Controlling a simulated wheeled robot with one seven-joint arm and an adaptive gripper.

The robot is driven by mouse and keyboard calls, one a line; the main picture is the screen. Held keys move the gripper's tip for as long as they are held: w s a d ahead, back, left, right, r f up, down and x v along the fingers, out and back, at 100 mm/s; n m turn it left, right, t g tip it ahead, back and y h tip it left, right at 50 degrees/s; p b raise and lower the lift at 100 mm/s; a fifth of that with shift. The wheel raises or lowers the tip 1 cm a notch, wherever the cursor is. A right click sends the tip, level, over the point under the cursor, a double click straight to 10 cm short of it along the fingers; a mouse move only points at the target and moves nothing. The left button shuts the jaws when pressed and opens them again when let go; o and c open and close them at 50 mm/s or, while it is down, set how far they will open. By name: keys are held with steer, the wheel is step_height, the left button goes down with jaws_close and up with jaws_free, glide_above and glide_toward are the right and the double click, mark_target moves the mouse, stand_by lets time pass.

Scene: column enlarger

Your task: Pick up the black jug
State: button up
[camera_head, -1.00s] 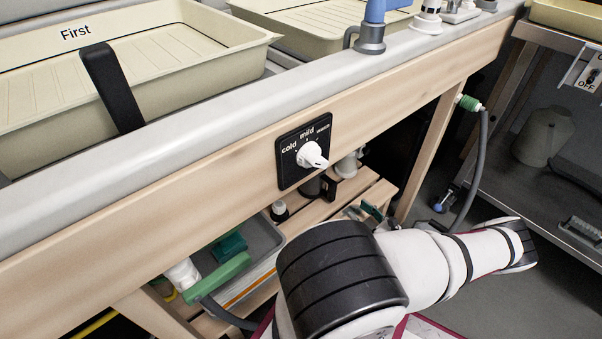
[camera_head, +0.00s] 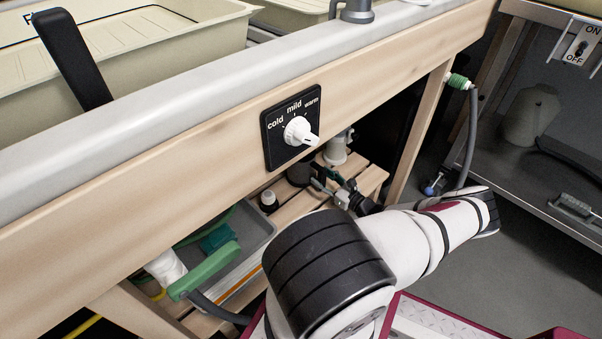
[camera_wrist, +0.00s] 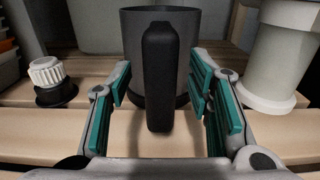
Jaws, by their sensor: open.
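The black jug (camera_wrist: 184,55) stands upright on the slatted wooden shelf, in the middle of the wrist view. Its vertical handle (camera_wrist: 159,78) points toward my wrist camera. My gripper (camera_wrist: 160,84) is open, with one teal-padded finger on each side of the handle; I see no clear contact. In the head view the jug (camera_head: 298,174) is a small dark shape on the low shelf below the dial, partly hidden by the bench edge. My gripper (camera_head: 328,180) reaches it there from the right.
A white-capped dark bottle (camera_wrist: 50,82) stands left of the jug, and a pale container (camera_wrist: 279,55) stands close on its right. The bench's front board (camera_head: 190,160) with its temperature dial (camera_head: 291,128) overhangs the shelf (camera_head: 285,207). A grey tray (camera_head: 262,232) lies left.

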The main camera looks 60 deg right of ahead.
mark_target(321, 167)
steer(key=shift+x, duration=1.05)
jaws_close()
steer(key=shift+r, duration=0.1)
steer(key=shift+s+r+p, duration=0.15)
steer(key=shift+r+p, duration=0.15)
steer(key=shift+r, duration=0.05)
step_height(321, 167, up, 6)
steer(key=p, duration=0.3)
steer(key=shift+r+p, duration=0.1)
steer(key=shift+p, duration=0.25)
steer(key=p+v, duration=0.4)
steer(key=v, duration=1.5)
steer(key=shift+s, duration=0.35)
